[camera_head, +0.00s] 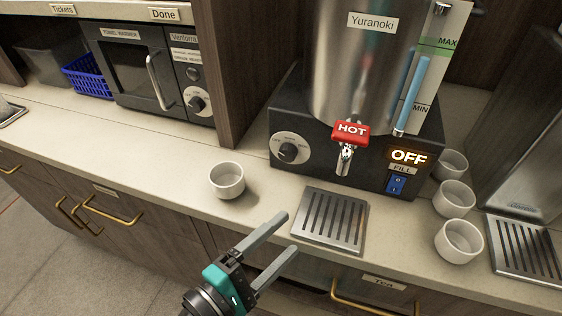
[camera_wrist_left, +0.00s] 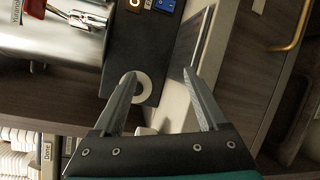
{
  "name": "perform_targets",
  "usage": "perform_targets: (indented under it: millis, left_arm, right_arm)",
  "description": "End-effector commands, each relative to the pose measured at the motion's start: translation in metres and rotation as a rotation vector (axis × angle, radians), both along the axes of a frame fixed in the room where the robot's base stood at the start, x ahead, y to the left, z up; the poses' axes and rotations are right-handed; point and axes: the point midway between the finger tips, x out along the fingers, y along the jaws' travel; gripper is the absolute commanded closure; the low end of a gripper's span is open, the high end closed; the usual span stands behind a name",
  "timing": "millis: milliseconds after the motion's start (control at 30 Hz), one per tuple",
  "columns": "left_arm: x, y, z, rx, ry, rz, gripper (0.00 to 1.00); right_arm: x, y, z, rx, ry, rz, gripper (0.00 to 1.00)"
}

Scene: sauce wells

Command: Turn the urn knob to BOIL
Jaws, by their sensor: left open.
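The steel urn (camera_head: 350,75), labelled Yuranoki, stands on a black base. Its black knob (camera_head: 288,152) sits on a pale round dial at the left of the base front; the dial lettering is too small to read. The display (camera_head: 408,157) reads OFF. My left gripper (camera_head: 287,232) is open and empty, in front of and below the knob, apart from it, near the counter's front edge. In the left wrist view the pale dial (camera_wrist_left: 145,86) shows partly behind one finger of the open gripper (camera_wrist_left: 160,73). My right gripper is out of view.
A red HOT tap (camera_head: 350,133) juts from the urn above a slotted drip tray (camera_head: 345,220). A white cup (camera_head: 227,180) stands left of the tray. Several white cups (camera_head: 459,242) stand at right. A blue switch (camera_head: 397,184) is under FILL. A towel warmer (camera_head: 150,70) stands at left.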

Motion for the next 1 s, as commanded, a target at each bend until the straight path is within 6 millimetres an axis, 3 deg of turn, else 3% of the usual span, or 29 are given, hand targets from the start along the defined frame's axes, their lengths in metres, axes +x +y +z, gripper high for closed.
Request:
perform_targets:
  millis: [100,333,567,1000]
  left_arm:
    - [0.010,0.016,0.014,-0.343,0.136,0.145,0.24]
    - [0.021,0.047,0.008,-0.710,0.306,0.332,0.24]
    - [0.032,0.050,0.007,-0.776,0.336,0.371,0.24]
    - [0.092,0.026,0.009,-0.772,0.332,0.367,0.24]
  right_arm:
    - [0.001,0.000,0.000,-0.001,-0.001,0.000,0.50]
    - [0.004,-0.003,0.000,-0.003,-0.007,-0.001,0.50]
    - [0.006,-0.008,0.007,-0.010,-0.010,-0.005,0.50]
    - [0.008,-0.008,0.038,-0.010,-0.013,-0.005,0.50]
